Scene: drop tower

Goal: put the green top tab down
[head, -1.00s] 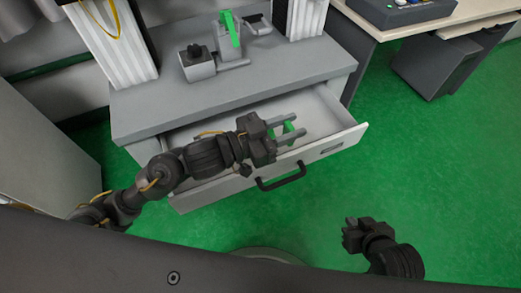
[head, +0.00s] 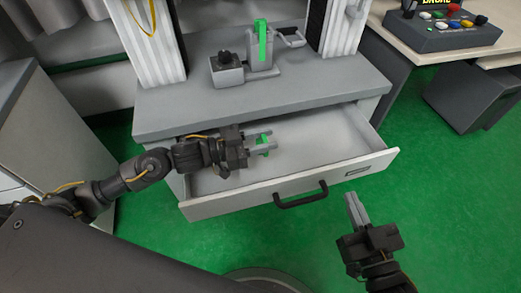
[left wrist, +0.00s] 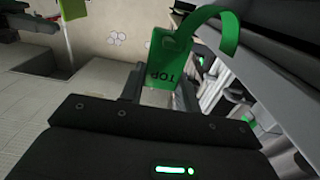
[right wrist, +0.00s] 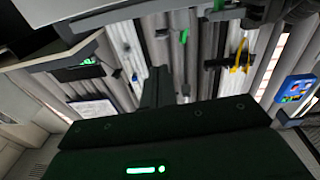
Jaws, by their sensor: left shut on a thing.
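The green top tab (head: 263,146) is between the fingers of my left gripper (head: 265,144), which is shut on it above the left part of the open drawer (head: 330,172). In the left wrist view the tab (left wrist: 170,62) shows the word TOP and a curved green loop. The gap between tab and drawer floor cannot be judged. My right gripper (head: 357,208) is empty, its fingers together, in front of the drawer. Its fingers also show in the right wrist view (right wrist: 157,88).
The drawer floor right of my left gripper looks clear. On the grey cabinet top (head: 320,86) stand a small box with a black knob (head: 227,69) and a grey block with a green strip (head: 262,45). A desk with a button panel (head: 440,30) is at the right.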

